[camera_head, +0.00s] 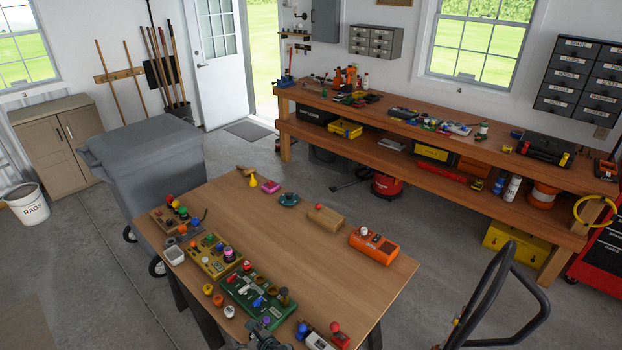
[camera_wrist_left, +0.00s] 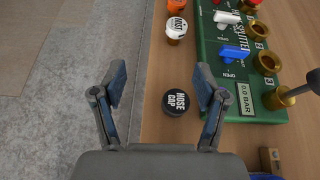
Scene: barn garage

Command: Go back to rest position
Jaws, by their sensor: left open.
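My left gripper (camera_head: 264,336) shows at the bottom edge of the head view, over the near edge of the wooden table (camera_head: 270,215). In the left wrist view the left gripper (camera_wrist_left: 160,88) has its two fingers spread wide with nothing between the tips. A black cap labelled "HOSE CAP" (camera_wrist_left: 176,102) lies on the table, seen between the fingers and apart from them. The green splitter board (camera_wrist_left: 240,60) lies to the right of the fingers. My right gripper is not in view.
The green board (camera_head: 257,298), a yellow-brown board (camera_head: 212,257), an orange device (camera_head: 374,246) and a wooden block (camera_head: 326,218) lie on the table. Its middle is clear. A grey bin (camera_head: 145,165) stands left, a long workbench (camera_head: 430,150) behind, a black handle (camera_head: 490,295) right.

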